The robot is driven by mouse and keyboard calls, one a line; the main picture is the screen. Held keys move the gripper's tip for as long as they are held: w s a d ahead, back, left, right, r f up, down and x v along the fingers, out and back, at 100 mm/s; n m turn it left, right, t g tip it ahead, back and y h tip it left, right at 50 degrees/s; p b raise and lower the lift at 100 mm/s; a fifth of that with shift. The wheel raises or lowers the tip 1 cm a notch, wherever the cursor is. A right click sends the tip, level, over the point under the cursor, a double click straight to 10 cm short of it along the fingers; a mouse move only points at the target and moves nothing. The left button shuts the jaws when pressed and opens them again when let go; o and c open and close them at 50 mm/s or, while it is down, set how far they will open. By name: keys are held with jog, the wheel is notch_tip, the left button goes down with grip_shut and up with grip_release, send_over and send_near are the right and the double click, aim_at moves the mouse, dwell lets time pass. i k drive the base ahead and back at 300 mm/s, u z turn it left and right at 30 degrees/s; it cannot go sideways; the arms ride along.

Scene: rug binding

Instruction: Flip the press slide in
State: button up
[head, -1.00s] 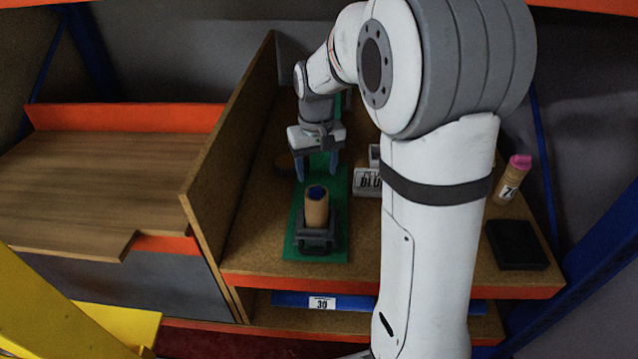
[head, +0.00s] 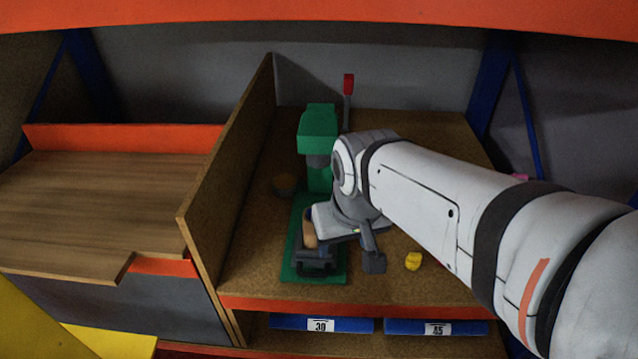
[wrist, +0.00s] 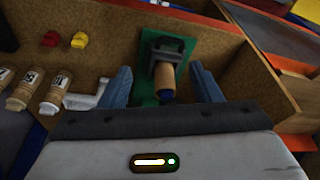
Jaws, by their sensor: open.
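The green press (head: 319,130) stands at the back of the bench, with a red-knobbed lever (head: 348,85) behind it. Its dark slide (head: 316,262) is out at the front end of the green base plate (head: 294,255), clear of the press head. A tan cylinder (head: 309,232) stands on the slide, partly hidden by my gripper. My gripper (head: 342,245) is open and low beside the slide. In the wrist view the slide (wrist: 167,50) and the cylinder (wrist: 163,78), with its blue end, lie between my gripper's spread fingers (wrist: 162,86). Contact cannot be told.
A tall board (head: 232,165) bounds the left side. A yellow piece (head: 413,261) lies right of the slide. The wrist view shows a red piece (wrist: 50,39) and bottles (wrist: 55,93). Labelled blue bins (head: 322,324) are underneath.

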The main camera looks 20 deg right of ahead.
aim_at(302, 258)
jog(key=u, duration=1.9)
jog(key=k, duration=0.45)
jog(key=z, duration=1.3)
